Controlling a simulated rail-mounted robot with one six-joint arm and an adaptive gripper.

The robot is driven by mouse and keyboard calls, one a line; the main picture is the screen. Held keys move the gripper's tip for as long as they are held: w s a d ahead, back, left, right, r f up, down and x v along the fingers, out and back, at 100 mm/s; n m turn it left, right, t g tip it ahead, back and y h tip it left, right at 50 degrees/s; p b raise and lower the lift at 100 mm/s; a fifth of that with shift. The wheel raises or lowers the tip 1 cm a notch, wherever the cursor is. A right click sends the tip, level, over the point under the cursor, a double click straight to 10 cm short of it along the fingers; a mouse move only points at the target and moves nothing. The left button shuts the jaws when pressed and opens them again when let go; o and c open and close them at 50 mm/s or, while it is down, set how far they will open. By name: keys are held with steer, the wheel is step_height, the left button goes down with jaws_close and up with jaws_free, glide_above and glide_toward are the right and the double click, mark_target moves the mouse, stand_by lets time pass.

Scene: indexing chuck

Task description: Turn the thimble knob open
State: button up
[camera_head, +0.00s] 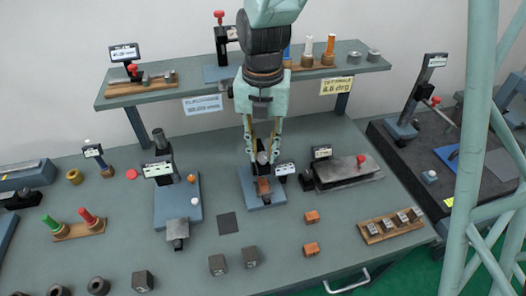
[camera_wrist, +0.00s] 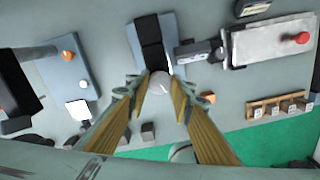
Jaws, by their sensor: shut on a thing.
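The thimble knob (camera_head: 262,158) is a grey, rounded piece at the top of a small fixture on a blue base (camera_head: 252,199). It also shows as a pale round cap in the wrist view (camera_wrist: 159,83). My gripper (camera_head: 263,153) points down over the fixture, with its tan fingers on both sides of the knob. In the wrist view the fingertips meet the cap's left and right sides, and my gripper is shut on it. An orange block (camera_head: 263,187) sits low in the fixture, below the knob. The fingers hide part of the fixture.
Another display stand on a blue base (camera_head: 188,211) is at left. Orange blocks (camera_head: 311,217) lie in front. A raised shelf (camera_head: 170,94) runs behind.

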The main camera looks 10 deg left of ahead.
mark_target(263, 156)
steer(key=shift+n, duration=1.8)
steer(key=o, duration=0.9)
steer(key=shift+r, duration=0.1)
steer(key=shift+r, duration=6.1)
